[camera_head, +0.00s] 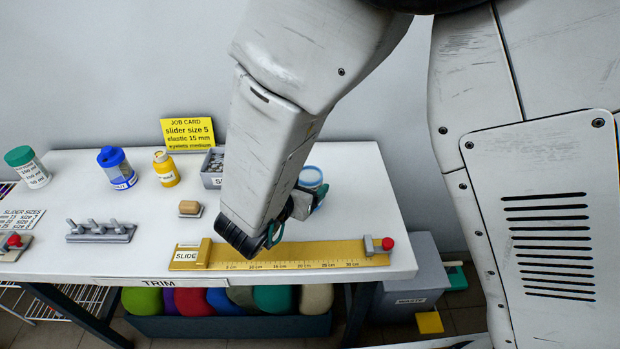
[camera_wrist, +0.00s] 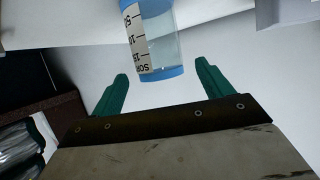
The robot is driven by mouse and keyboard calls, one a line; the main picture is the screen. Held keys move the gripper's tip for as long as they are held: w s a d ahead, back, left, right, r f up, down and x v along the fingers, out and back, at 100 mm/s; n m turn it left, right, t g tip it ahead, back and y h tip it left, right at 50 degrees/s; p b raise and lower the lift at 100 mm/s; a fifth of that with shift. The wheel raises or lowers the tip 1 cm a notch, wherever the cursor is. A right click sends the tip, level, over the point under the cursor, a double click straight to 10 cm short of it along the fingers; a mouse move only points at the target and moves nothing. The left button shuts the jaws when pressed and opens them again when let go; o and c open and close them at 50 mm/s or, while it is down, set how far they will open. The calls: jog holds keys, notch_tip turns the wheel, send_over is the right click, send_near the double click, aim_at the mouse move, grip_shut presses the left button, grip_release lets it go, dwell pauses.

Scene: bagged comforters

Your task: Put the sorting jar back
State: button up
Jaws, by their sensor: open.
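The sorting jar (camera_head: 311,177) is a clear jar with light blue ends. It is on the white table, partly hidden behind my arm in the head view. In the wrist view the jar (camera_wrist: 156,40) shows a printed scale and a label beginning "SOR"; its top is cut off by the frame edge. My gripper (camera_head: 308,202) has green fingers and is close to the jar on the near side. In the wrist view my gripper (camera_wrist: 161,72) is open, with the jar's blue end between the fingertips and a gap on both sides.
A yellow measuring ruler (camera_head: 275,256) with a slide lies along the front. A grey bin of small parts (camera_head: 213,168), a yellow bottle (camera_head: 166,169), a blue-lidded jar (camera_head: 117,169) and a green-lidded jar (camera_head: 28,168) stand to the left.

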jog(key=v, duration=0.7)
jog(key=w+r+y, duration=0.5)
jog(key=w+y, duration=0.1)
jog(key=w, duration=0.1)
jog(key=s+d+r+n+g+y, duration=0.1)
jog(key=d+r+n+g+y, duration=0.3)
jog(key=r, duration=0.5)
jog(key=s+d+r+n+g+h, duration=0.1)
jog(key=s+d+g+h, duration=0.2)
jog(key=s+d, duration=2)
jog(key=d+g, duration=0.1)
jog(key=g, duration=0.2)
jog(key=shift+s+r+n+g+h, duration=0.25)
jog(key=shift+s+n+g+h, duration=0.05)
jog(key=shift+s+n, duration=0.1)
